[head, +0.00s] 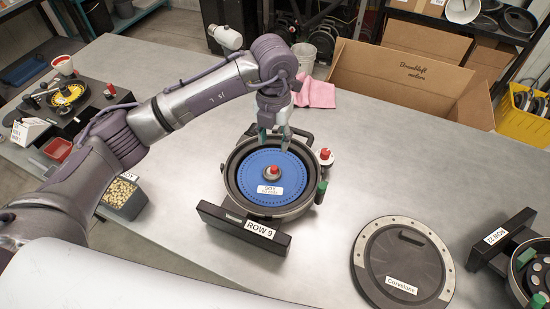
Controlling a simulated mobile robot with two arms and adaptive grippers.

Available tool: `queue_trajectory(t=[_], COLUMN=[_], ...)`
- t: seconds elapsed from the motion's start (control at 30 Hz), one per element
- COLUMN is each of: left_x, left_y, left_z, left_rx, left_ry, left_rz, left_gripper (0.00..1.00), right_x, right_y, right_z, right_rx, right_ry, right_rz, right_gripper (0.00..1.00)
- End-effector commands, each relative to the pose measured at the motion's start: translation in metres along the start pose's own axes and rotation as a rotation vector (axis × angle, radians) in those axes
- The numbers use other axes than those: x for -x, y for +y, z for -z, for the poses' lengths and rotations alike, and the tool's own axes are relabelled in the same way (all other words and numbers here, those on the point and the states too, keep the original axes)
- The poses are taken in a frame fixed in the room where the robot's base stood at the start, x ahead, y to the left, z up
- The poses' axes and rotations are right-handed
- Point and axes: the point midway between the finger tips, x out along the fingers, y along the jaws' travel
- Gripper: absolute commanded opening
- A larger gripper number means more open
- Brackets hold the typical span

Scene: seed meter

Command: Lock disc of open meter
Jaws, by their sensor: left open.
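The open meter is a round black housing (233,195) with a black bar (222,217) in front labelled ROW 9. A blue disc (293,168) with a ring of small holes and a white SOY label lies inside it. A red knob (272,170) sits at the disc's centre; its exact turn is too small to tell. My left gripper (275,143) points down over the disc's far edge, open and empty, its greenish fingertips apart. It hides part of the far rim; I cannot tell whether it touches. My right gripper is not in view.
A red-topped part (325,155) and a green handle (321,191) stand at the meter's right. A Corvelane cover (375,263) lies front right, beside a ROW 12 meter (496,236). A cardboard box (400,80) and pink cloth (317,93) are behind. A seed tub (123,197) stands left.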

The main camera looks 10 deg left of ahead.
Motion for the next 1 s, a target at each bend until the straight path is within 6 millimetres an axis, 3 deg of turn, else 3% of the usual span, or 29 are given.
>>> queue_trajectory(t=[0.1, 0.2, 0.33, 0.5, 0.67, 0.97, 1.0], left_x=[-0.023, -0.046, -0.072, -0.097, -0.109, -0.111, -0.111], left_y=[0.000, 0.000, 0.000, -0.001, -0.001, -0.001, -0.001], left_z=[0.002, 0.002, 0.001, 0.001, 0.000, 0.000, 0.000], left_rx=[0.002, 0.003, 0.003, 0.002, 0.000, 0.000, 0.000], left_ry=[0.007, 0.008, 0.006, 0.003, 0.001, 0.000, 0.000], left_rz=[0.001, 0.001, 0.002, 0.002, 0.002, 0.002, 0.002], left_gripper=[0.46, 0.46, 0.46, 0.46, 0.46, 0.46, 0.40], right_x=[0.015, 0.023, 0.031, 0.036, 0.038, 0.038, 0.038], right_y=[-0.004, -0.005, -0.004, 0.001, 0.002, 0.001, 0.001], right_z=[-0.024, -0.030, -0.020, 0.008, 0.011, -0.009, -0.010], right_rx=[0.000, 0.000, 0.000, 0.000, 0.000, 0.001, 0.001], right_ry=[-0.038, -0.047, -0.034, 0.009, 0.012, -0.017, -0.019], right_rz=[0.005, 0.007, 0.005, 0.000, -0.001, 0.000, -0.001], right_gripper=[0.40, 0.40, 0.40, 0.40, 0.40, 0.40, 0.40])
